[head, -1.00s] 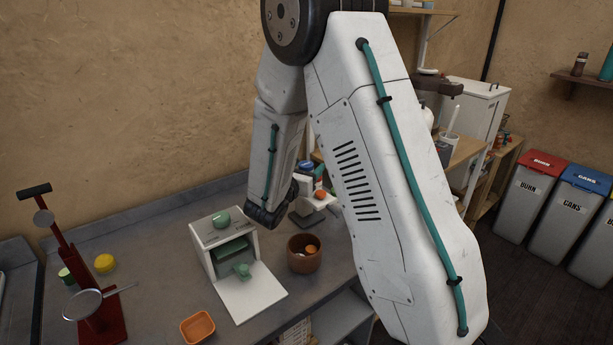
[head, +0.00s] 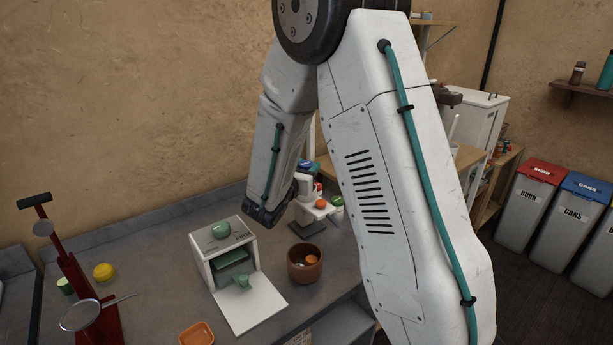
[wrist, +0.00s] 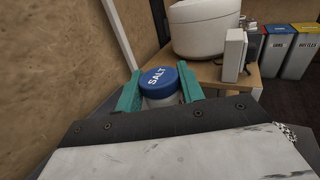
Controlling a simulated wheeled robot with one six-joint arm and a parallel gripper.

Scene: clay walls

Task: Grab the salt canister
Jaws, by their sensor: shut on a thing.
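The salt canister (wrist: 160,78) shows in the wrist view as a pale round body under a blue lid marked SALT. My gripper (wrist: 157,90) has one teal finger on each side of the canister and is shut on it. The canister's lower part is hidden behind my wrist.
The grey counter holds a white open-front box (head: 224,262), a brown bowl (head: 303,264), an orange dish (head: 197,334) and a red stand (head: 86,300). A large white round vessel (wrist: 204,28) stands beyond the canister. Bins (head: 528,205) stand at right.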

